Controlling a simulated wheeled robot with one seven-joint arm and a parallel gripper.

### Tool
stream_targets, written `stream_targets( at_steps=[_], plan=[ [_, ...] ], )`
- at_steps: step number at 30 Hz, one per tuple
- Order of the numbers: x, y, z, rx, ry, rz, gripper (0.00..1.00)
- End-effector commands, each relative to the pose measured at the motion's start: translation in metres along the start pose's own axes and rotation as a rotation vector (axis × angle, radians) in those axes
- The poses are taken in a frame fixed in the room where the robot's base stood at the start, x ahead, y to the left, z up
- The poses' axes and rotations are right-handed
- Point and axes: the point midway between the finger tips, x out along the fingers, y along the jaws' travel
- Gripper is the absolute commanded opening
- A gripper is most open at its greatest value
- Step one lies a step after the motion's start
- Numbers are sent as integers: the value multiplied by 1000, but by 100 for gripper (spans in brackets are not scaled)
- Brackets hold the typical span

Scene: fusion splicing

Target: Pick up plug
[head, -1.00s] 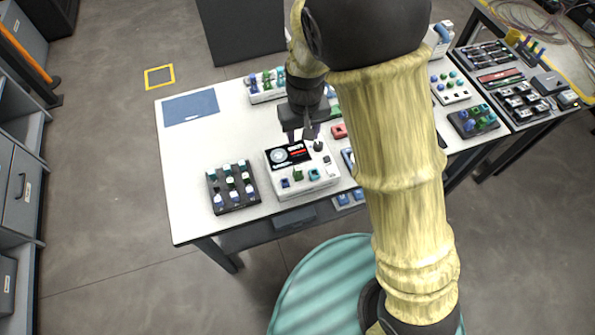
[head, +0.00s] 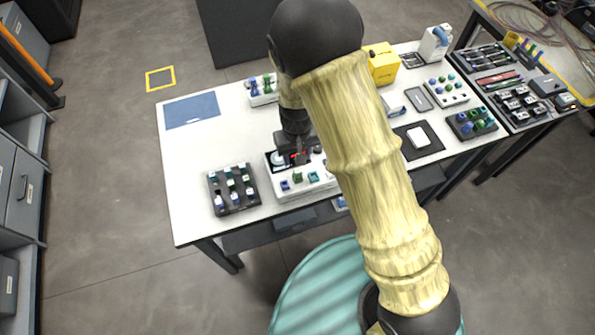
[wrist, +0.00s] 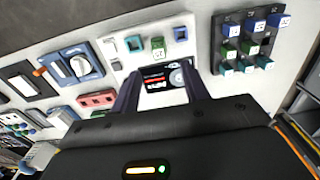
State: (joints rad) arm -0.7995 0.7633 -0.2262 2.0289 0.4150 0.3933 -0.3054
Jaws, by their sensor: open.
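Several small plugs show, and I cannot tell which one the task names. A green plug (head: 298,176) sits at the front of a white device (head: 322,185) with a dark display, between blue and teal pieces. The same green plug (wrist: 158,46) shows in the wrist view. A black rack (head: 213,190) left of the device holds several green, teal and blue-white plugs; it also shows in the wrist view (wrist: 217,30). My gripper (head: 297,157) is over the device's display, behind its front row. In the wrist view its fingers (wrist: 160,70) are apart with nothing held between them.
A blue mat (head: 192,108) lies at the table's back left. A white block with plugs (head: 262,98) stands behind my gripper. A yellow box (head: 381,64), a black pad (head: 419,142) and another black rack (head: 471,123) are to the right. The table's left part is mostly clear.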

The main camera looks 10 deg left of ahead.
Motion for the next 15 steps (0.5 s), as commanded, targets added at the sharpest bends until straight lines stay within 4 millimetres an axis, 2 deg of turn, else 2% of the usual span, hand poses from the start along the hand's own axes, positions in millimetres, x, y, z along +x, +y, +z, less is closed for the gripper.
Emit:
stream_targets(
  at_steps=[6,9,15],
  plan=[
    [32,0,0,1,-3,0,45],
    [42,0,0,2,-2,0,45],
    [46,0,-1,1,2,-1,45]
  ],
)
